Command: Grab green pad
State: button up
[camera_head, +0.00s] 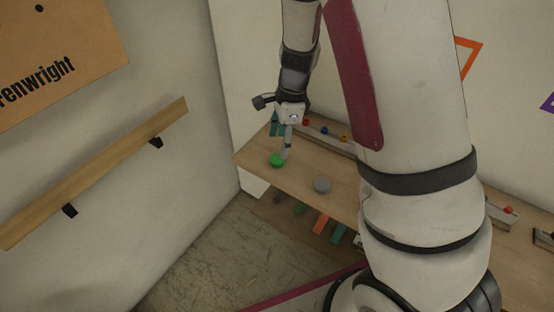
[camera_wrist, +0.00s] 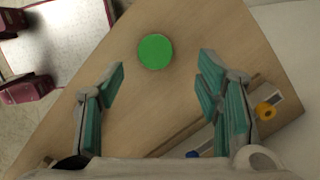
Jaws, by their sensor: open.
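The green pad (camera_head: 276,160) is a small round disc lying on a wooden shelf near its left end. In the wrist view the green pad (camera_wrist: 155,52) lies flat on the wood, ahead of the fingertips and between their lines. My gripper (camera_head: 283,143) hangs over the shelf close to the pad, pointing down. In the wrist view my gripper (camera_wrist: 160,75) is open, with its two teal-padded fingers spread wide and nothing between them. The pad looks free of contact with either finger there.
A rail with coloured knobs (camera_head: 325,131) runs along the back wall; a yellow knob (camera_wrist: 265,111) sits near my right finger. A wooden wall rail (camera_head: 100,170) is at left.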

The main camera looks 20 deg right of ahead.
aim_at(278, 158)
jog(key=f, duration=0.4)
jog(key=shift+s+a+f+p, duration=0.1)
jog(key=shift+s+a+p, duration=0.2)
jog(key=shift+a, duration=0.05)
jog(key=shift+a+f, duration=0.1)
jog(key=shift+f, duration=0.35)
jog(key=c, duration=0.8)
